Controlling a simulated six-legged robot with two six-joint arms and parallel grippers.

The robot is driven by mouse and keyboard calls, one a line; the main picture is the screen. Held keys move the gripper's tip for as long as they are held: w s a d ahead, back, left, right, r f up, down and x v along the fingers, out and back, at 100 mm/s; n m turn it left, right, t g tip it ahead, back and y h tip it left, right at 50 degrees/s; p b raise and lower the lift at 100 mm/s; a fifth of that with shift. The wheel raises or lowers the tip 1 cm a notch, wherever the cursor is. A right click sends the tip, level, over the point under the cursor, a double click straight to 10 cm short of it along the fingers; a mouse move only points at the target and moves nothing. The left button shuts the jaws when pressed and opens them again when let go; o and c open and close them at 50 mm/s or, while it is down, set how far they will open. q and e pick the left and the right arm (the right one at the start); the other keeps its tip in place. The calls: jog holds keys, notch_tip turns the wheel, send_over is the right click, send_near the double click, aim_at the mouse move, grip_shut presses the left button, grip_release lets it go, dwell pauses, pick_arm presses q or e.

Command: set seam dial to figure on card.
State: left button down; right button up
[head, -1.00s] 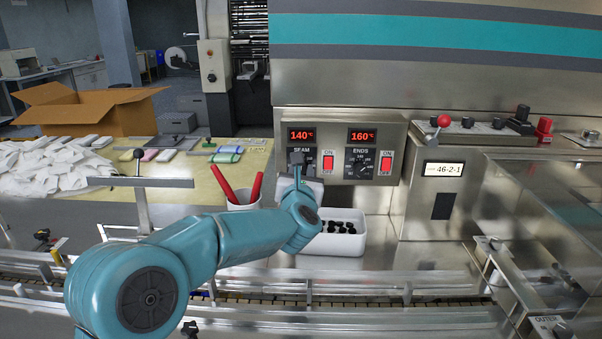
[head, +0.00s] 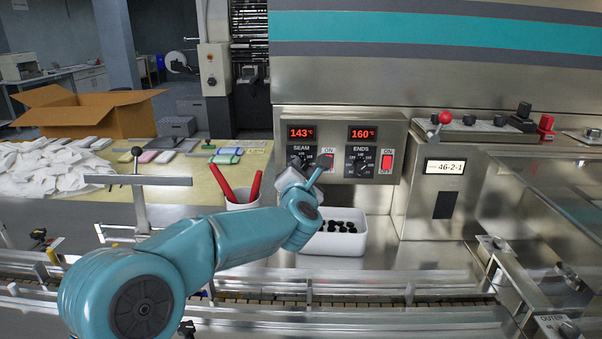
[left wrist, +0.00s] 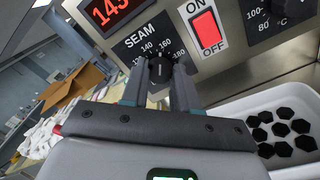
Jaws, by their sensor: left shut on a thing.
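The black seam dial (head: 297,161) is on the steel control panel under a red display (head: 302,133) that reads 143 °C. In the left wrist view the dial (left wrist: 160,68) sits between my two fingertips, with scale figures 120 to 180 around it. My left gripper (left wrist: 160,74) is shut on it. In the head view my wrist partly hides the dial's lower part and my fingers are hard to make out. I cannot read exactly where the dial's pointer stands. My right gripper is not in view.
The ends display (head: 362,133) reads 160 °C above the ends dial (head: 361,163). Red switches (head: 387,161) sit beside the dials. Below are a white bin (head: 335,243) of black pieces and a cup (head: 243,206) with red-handled tools.

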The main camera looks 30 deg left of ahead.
pick_arm(q)
jog(key=shift+m, duration=1)
jog(key=c, duration=0.8)
grip_release()
jog(key=shift+c, duration=0.2)
jog(key=shift+s, duration=0.1)
jog(key=shift+s+d, duration=0.2)
jog(key=shift+s, duration=0.1)
jog(key=b+v, duration=0.2)
jog(key=v, duration=1.3)
jog(key=shift+s, duration=0.2)
